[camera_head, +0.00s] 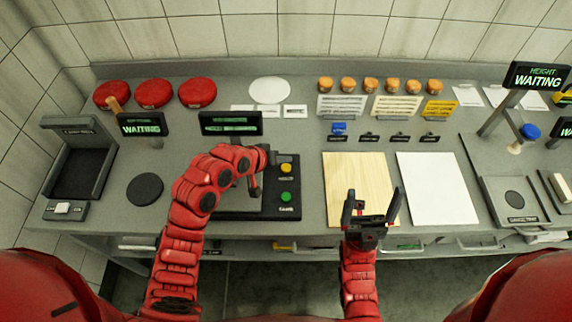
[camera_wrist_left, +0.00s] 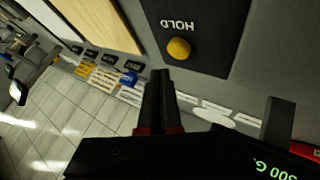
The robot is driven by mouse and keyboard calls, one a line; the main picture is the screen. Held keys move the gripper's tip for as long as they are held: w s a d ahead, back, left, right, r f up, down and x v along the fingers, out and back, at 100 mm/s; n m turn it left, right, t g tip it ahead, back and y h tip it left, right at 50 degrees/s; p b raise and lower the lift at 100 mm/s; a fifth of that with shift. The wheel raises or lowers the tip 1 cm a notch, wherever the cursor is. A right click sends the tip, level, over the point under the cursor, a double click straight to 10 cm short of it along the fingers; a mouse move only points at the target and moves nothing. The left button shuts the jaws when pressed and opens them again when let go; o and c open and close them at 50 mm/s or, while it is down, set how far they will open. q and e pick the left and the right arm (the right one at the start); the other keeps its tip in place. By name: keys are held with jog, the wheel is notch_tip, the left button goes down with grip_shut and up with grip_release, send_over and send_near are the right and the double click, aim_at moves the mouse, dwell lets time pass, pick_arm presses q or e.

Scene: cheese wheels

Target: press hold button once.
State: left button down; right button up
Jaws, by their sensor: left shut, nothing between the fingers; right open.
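The hold button is a round yellow button (camera_head: 286,168) on the black panel (camera_head: 286,181) of the scale-like device, above a green button (camera_head: 286,196). In the left wrist view the yellow button (camera_wrist_left: 179,48) sits beside the word HOLD and is fully visible. My right gripper (camera_head: 371,203) is open and empty over the front of the wooden board.
A display (camera_head: 231,123) stands behind the device; its lit text (camera_wrist_left: 285,170) partly shows in the wrist view. The wooden board (camera_head: 350,170) and white board (camera_head: 437,185) lie to the right. Red cheese wheels (camera_head: 154,93) sit at the back left. A dark disc (camera_head: 145,189) lies left of my left arm.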

aim_at(283, 170)
pick_arm(q)
jog(key=shift+r+p, duration=0.85)
jog(key=shift+r, duration=1)
